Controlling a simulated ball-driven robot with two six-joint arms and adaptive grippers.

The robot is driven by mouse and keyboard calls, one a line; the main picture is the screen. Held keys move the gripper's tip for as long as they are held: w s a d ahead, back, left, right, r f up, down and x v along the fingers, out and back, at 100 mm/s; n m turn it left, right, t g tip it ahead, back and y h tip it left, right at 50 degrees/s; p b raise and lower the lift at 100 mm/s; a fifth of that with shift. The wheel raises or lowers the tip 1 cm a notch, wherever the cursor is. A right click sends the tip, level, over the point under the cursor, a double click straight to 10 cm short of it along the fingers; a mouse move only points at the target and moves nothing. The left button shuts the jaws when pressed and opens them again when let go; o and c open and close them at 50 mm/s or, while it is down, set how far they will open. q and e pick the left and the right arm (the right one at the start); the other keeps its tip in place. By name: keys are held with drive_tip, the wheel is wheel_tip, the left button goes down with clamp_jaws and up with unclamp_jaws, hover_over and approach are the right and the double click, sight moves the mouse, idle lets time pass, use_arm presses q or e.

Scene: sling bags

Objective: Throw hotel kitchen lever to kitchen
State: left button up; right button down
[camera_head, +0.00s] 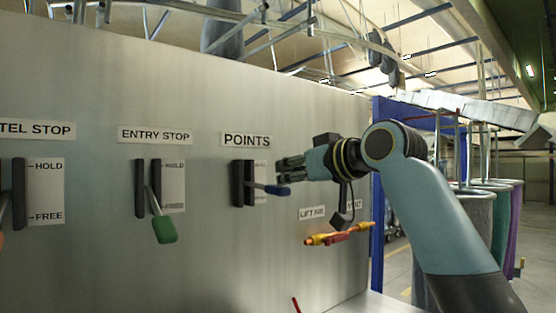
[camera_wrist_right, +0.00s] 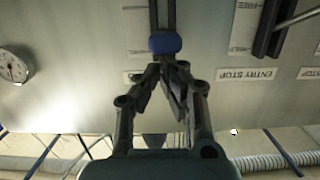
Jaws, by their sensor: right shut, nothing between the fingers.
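The lever under the POINTS sign (camera_head: 247,140) has a blue handle (camera_head: 277,189) that sticks out from a dark slotted plate (camera_head: 237,183) on the grey panel. Its small position label is mostly hidden, so its words cannot be read. My right gripper (camera_head: 282,168) is shut and empty, just above the blue handle in the head view. In the right wrist view, the shut fingertips (camera_wrist_right: 168,66) are close to the blue handle (camera_wrist_right: 165,42); I cannot tell whether they touch it. My left gripper is not in view.
The ENTRY STOP lever with a green handle (camera_head: 163,229) stands to the left. A further lever (camera_head: 4,207) is cut off at the left edge. An orange and yellow valve (camera_head: 340,234) sits below right. A round gauge (camera_wrist_right: 13,67) shows in the wrist view.

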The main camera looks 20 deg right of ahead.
wheel_tip(320, 180, down, 5)
drive_tip(key=t+y+b, duration=0.1)
drive_tip(key=t+b, duration=0.2)
drive_tip(key=b, duration=0.3)
drive_tip(key=shift+f+b, duration=0.55)
drive_tip(key=shift+b, duration=0.05)
drive_tip(key=shift+f, duration=0.2)
drive_tip(key=shift+r, duration=0.1)
